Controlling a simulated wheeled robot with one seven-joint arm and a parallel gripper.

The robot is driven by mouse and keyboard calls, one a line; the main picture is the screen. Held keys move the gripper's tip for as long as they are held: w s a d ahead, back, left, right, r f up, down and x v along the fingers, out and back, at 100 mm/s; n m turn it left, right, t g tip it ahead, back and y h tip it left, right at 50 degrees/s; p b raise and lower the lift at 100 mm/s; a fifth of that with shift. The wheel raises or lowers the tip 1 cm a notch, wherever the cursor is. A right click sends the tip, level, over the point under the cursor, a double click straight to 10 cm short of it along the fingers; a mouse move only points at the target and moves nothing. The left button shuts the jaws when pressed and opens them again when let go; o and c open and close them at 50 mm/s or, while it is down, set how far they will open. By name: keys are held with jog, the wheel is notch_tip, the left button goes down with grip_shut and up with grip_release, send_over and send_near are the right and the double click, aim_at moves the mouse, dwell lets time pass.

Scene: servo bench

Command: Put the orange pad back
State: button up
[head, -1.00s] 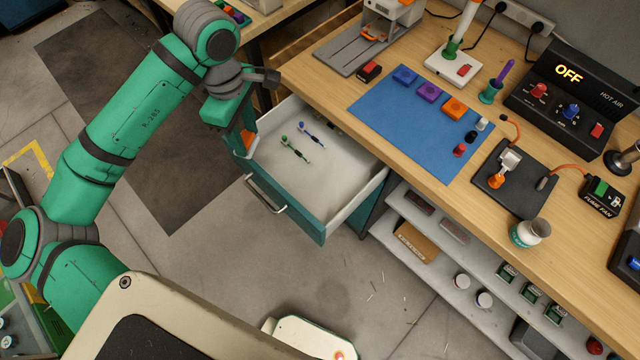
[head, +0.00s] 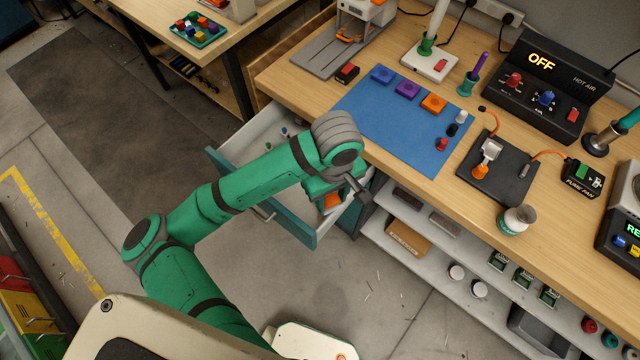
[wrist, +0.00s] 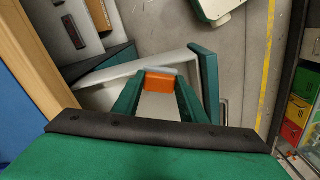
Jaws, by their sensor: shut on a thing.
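My gripper (wrist: 160,90) is shut on an orange pad (wrist: 159,83), which sits between its two green fingertips in the wrist view. In the head view the pad (head: 333,200) shows as a small orange patch under my wrist, over the right end of the open drawer (head: 232,168). The drawer has a white inside and a teal front. My arm hides much of its inside. I cannot tell the pad's exact height over the drawer.
A blue mat (head: 385,135) on the bench holds a blue block (head: 381,75), a purple block (head: 407,90), an orange block (head: 433,103) and small caps. Lower shelves (head: 440,245) stand right of the drawer. A black plate (head: 497,175) lies right of the mat.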

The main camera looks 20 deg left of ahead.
jog(key=w+a+f, duration=0.1)
jog(key=w+f, duration=0.1)
jog(key=w+a+f, duration=0.4)
jog(key=shift+w+a+f, duration=0.25)
jog(key=shift+f, duration=0.05)
jog(key=shift+w+a+f, duration=0.25)
jog(key=shift+w+f, duration=0.25)
jog(key=shift+f, duration=0.1)
jog(key=shift+w+f, duration=0.15)
jog(key=shift+f, duration=0.25)
notch_tip(320, 180, down, 3)
jog(key=shift+a+r, duration=0.1)
jog(key=shift+r, duration=0.1)
